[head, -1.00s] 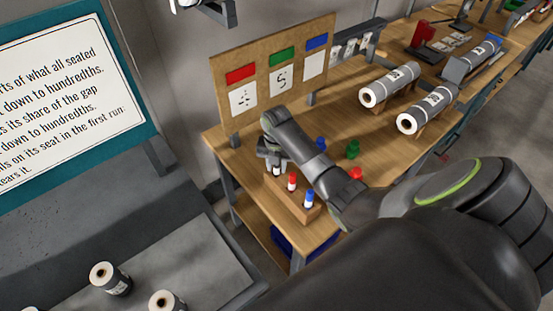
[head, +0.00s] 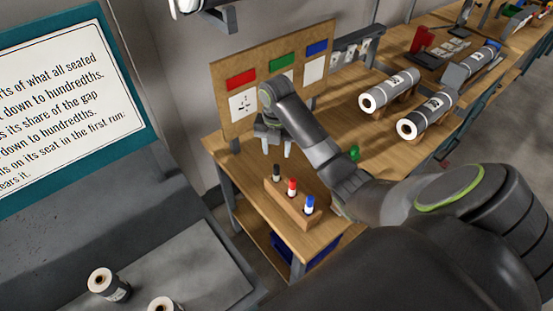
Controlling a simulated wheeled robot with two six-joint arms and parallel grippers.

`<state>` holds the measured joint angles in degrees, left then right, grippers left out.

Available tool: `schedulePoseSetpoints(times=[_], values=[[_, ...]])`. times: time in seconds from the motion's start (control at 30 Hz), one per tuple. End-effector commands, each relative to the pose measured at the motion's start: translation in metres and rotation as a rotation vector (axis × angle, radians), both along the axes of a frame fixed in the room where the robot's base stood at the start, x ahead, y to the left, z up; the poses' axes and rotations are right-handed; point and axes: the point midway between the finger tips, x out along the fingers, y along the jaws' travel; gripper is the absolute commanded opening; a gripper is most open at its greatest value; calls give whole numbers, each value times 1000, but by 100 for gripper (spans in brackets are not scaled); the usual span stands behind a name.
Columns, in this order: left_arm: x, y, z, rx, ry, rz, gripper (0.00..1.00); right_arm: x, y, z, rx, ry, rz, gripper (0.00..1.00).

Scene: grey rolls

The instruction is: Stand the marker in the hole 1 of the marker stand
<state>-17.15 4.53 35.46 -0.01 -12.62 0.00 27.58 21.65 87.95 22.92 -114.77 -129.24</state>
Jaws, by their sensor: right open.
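The marker stand (head: 286,218) is a light wooden block on the near end of the wooden bench. A black-capped marker (head: 277,173), a red-capped marker (head: 292,188) and a blue-capped marker (head: 309,205) stand upright in it in a row. The black one is at the end farthest from me. Hole numbers are not readable, and the task does not say which marker it means. My right gripper (head: 276,150) is open and empty, fingers pointing down, just above the black-capped marker and apart from it. My left gripper is out of view.
A brown board (head: 222,80) with red, green and blue labels stands behind the stand. A green object (head: 354,153) lies beyond my right forearm. Grey rolls (head: 388,91) rest on cradles farther right. A blue bin (head: 283,250) is under the bench.

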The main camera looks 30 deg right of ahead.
Motion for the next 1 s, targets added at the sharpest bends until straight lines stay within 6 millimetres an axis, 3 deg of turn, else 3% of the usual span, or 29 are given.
schedulePoseSetpoints(times=[0.03,0.4,1.0], values=[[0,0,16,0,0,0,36,1,0,22,-1,-3,0,45],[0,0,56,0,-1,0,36,0,0,58,0,0,0,45],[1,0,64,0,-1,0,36,0,0,67,1,-1,1,45]])
